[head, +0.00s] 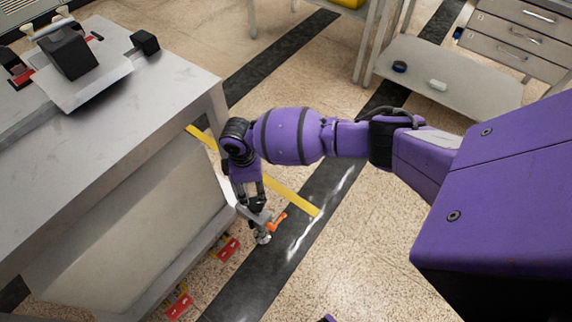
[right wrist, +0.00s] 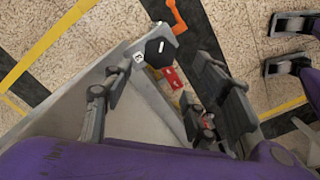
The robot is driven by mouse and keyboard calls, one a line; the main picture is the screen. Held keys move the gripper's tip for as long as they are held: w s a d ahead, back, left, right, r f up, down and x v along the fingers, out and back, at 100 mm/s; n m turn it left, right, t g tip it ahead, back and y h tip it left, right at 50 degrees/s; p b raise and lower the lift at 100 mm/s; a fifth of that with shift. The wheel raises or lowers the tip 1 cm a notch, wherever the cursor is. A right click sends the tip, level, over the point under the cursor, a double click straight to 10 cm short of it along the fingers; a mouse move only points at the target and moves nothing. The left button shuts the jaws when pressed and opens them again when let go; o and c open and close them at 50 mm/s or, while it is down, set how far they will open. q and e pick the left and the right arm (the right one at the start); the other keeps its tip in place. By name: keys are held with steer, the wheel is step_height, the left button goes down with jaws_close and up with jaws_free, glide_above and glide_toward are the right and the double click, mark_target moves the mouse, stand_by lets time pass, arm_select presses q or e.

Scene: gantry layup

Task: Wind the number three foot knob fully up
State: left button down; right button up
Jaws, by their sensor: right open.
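The foot at the near table corner has a black hexagonal knob (right wrist: 160,47) with a white mark on top, seen in the right wrist view. A small white disc (right wrist: 138,57) beside it has a dark mark I cannot read surely. An orange lever (head: 277,222) sticks out beside the foot; it also shows in the wrist view (right wrist: 177,15). My right gripper (head: 257,205) points down over this foot. In the wrist view its open fingers (right wrist: 158,98) stand apart, with the knob beyond their gap, apparently untouched. My left gripper is not in view.
The grey table (head: 150,110) stands close on the left, with a black block device (head: 68,52) on top. Red parts (head: 229,248) sit low along its base. A shelf (head: 450,82) and drawers (head: 520,38) stand at the back right. Open floor lies right of the foot.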

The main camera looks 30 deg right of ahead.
steer(key=b, duration=0.1)
glide_above(255, 200)
steer(key=f, duration=0.5)
steer(key=shift+s+a+f, duration=0.1)
steer(key=shift+s+a, duration=0.05)
steer(key=shift+s, duration=0.05)
step_height(255, 200, down, 4)
steer(key=shift+w+r+b, duration=0.1)
steer(key=shift+r+b, duration=0.1)
steer(key=shift+b, duration=0.65)
steer(key=shift+f, duration=0.45)
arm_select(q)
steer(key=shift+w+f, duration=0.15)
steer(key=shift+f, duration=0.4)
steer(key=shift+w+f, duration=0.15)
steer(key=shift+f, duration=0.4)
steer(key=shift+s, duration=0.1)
arm_select(e)
steer(key=shift+r, duration=0.1)
steer(key=c, duration=0.8)
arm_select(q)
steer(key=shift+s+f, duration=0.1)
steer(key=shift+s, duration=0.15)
arm_select(e)
steer(key=shift+c, duration=1.1)
